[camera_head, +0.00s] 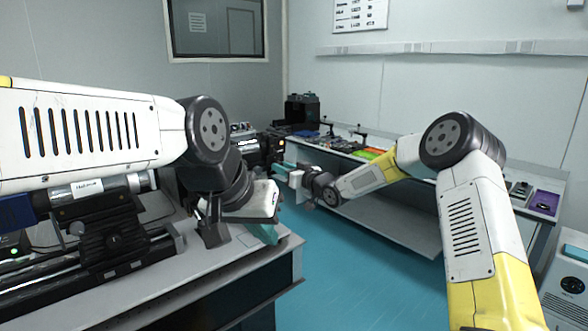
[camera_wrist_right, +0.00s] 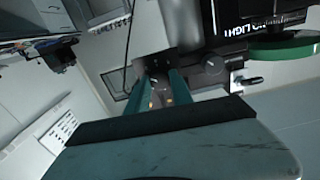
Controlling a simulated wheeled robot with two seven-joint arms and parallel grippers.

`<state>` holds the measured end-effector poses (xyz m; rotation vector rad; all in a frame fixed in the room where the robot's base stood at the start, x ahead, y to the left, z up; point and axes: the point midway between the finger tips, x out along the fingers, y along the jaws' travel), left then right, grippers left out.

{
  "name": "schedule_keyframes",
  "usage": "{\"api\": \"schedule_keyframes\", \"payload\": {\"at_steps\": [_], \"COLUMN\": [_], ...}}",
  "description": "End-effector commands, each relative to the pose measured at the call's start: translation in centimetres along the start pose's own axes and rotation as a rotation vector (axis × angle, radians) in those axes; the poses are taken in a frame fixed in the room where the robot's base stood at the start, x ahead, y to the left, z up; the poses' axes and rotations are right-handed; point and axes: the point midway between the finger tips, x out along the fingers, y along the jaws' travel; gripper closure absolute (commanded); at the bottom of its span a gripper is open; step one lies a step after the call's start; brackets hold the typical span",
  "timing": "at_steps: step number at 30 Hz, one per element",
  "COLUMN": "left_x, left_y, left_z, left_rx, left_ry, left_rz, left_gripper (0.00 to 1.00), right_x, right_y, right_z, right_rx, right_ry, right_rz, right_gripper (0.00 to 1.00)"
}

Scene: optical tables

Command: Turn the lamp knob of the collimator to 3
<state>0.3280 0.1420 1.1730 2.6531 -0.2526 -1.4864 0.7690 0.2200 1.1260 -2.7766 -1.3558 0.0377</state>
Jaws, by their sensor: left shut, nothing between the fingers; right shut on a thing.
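The collimator is a dark instrument (camera_head: 262,147) at the far end of the left table, partly hidden by my arms. In the right wrist view its black body (camera_wrist_right: 225,40) carries pale lettering, a round dark knob and a green ring (camera_wrist_right: 285,50). My right gripper (camera_head: 283,168) is at the collimator. In the right wrist view its teal fingers (camera_wrist_right: 158,94) are shut on a small part between them, which appears to be the lamp knob; its scale cannot be read. My left gripper (camera_head: 265,233) is shut and empty above the left table's near right corner, apart from the collimator.
A labelled tube on black mounts (camera_head: 100,190) lies along the left table (camera_head: 225,275), under my left arm. A long bench (camera_head: 400,165) with small instruments stands along the back wall. Blue floor (camera_head: 350,265) is open between the tables. A white cabinet (camera_head: 568,275) stands at the right.

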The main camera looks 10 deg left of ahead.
Motion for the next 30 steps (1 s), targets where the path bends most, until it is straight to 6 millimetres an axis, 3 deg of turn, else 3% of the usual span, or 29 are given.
{"api": "schedule_keyframes", "payload": {"at_steps": [9,25,26,29,30], "left_x": [0.0,0.0,0.0,0.0,0.0], "left_y": [0.0,0.0,0.0,0.0,0.0], "left_z": [0.0,0.0,0.0,0.0,0.0], "left_rx": [0.0,0.0,0.0,0.0,0.0], "left_ry": [0.0,0.0,0.0,0.0,0.0], "left_rz": [0.0,0.0,0.0,0.0,0.0], "left_gripper": [1.0,1.0,1.0,1.0,1.0], "right_x": [-0.06,-0.07,-0.07,-0.06,-0.06], "right_y": [0.05,0.07,0.07,0.06,0.06], "right_z": [0.25,0.3,0.3,0.26,0.22], "right_rx": [0.119,0.142,0.142,0.142,0.141], "right_ry": [-0.005,-0.006,-0.006,-0.005,-0.004], "right_rz": [0.001,0.002,0.002,0.001,0.001], "right_gripper": [1.0,1.0,0.71,0.52,0.51]}}
